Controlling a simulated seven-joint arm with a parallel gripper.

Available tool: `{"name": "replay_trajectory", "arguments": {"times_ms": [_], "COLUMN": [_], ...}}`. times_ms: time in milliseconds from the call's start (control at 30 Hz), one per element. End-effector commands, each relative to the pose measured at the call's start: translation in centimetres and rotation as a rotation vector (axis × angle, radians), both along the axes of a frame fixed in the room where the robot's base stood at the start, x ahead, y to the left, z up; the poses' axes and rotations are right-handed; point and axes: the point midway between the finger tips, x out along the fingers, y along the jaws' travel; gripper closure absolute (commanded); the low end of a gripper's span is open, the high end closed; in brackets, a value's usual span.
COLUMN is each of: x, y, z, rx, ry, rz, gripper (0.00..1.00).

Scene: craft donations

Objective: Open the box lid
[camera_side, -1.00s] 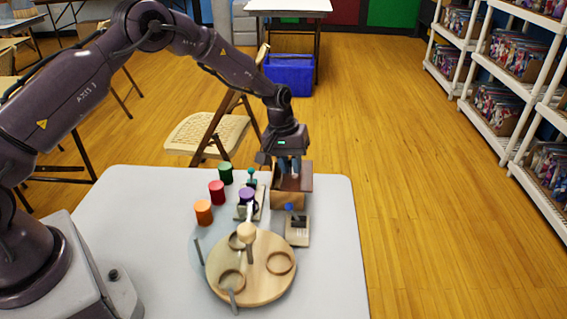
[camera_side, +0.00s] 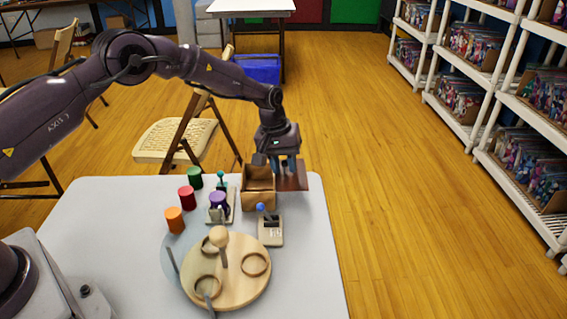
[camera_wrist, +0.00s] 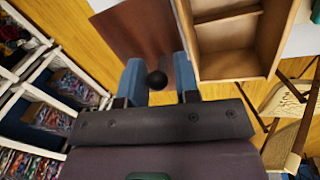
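The wooden box (camera_side: 258,200) stands at the far right of the table, and its open inside shows. In the wrist view the box (camera_wrist: 228,68) shows a divider inside. Its brown lid (camera_side: 297,182) is swung open to the right side of the box. The lid (camera_wrist: 128,28) also shows as a flat panel in the wrist view. A round black knob (camera_wrist: 157,80) sits between my blue fingertips. My gripper (camera_side: 288,166) is at the lid; in the wrist view the gripper (camera_wrist: 160,78) is open, with gaps on both sides of the knob.
A round wooden board (camera_side: 228,278) with rings is at the front of the table. Orange (camera_side: 174,220), red (camera_side: 187,198) and green (camera_side: 195,178) spools stand left of the box. A folding chair (camera_side: 175,140) is behind.

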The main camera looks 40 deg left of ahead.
Motion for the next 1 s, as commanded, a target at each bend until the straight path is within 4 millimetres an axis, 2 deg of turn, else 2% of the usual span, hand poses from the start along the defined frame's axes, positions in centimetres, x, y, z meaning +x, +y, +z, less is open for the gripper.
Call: {"name": "replay_trajectory", "arguments": {"times_ms": [167,500,700,833,1000], "x": [-0.1,-0.8,-1.2,-1.4,-1.4], "y": [0.2,1.3,1.9,2.0,2.1], "z": [1.0,8.0,11.3,12.4,12.8], "rx": [0.000,0.000,0.000,0.000,0.001], "ry": [-0.001,-0.004,-0.002,0.000,-0.001], "rz": [0.000,0.001,0.001,0.001,0.000], "gripper": [0.70,0.70,0.70,0.70,0.70]}}
